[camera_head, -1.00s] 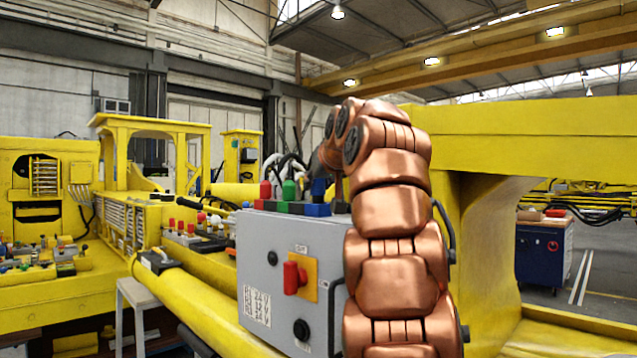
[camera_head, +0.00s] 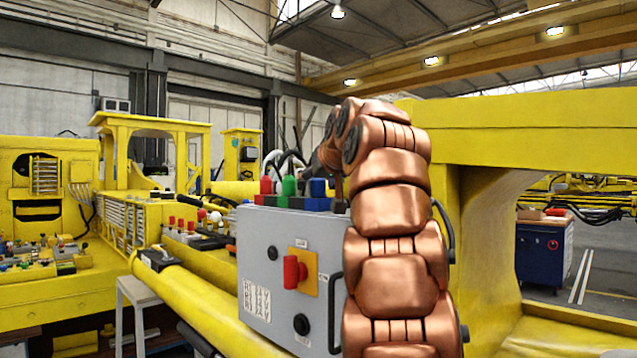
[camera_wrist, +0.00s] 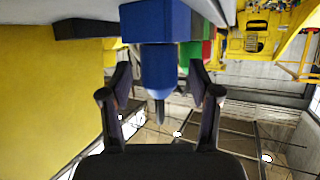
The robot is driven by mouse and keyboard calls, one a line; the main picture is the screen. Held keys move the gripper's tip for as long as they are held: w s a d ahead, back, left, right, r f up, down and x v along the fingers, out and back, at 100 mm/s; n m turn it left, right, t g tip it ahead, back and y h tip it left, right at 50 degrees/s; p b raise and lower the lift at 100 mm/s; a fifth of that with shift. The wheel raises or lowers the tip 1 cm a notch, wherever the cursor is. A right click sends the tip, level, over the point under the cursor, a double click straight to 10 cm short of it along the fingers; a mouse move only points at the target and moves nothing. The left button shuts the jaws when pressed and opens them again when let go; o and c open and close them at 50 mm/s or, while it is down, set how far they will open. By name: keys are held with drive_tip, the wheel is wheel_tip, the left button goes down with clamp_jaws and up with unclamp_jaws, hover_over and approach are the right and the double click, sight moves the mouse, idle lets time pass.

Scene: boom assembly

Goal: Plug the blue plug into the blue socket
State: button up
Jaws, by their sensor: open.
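The blue plug (camera_head: 318,187) stands upright on the blue socket (camera_head: 317,205), at the right end of a row of coloured sockets on top of a grey control box. In the wrist view, which looks upside down, the blue plug (camera_wrist: 158,68) meets the blue socket (camera_wrist: 155,22), and its dark cable end points away from it. My gripper (camera_wrist: 160,78) is open, with one finger on each side of the plug and gaps between. How deep the plug sits is hidden. In the head view my gripper is small and partly hidden by my copper arm.
A red plug (camera_head: 265,186) and a green plug (camera_head: 289,186) stand on the sockets to the left. The grey box (camera_head: 262,240) carries a red rotary switch (camera_head: 293,273). A yellow boom wall (camera_wrist: 45,95) is close on the left in the wrist view.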

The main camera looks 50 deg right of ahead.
drive_tip(key=v, duration=1.2)
drive_tip(key=shift+f, duration=0.1)
idle(0.7)
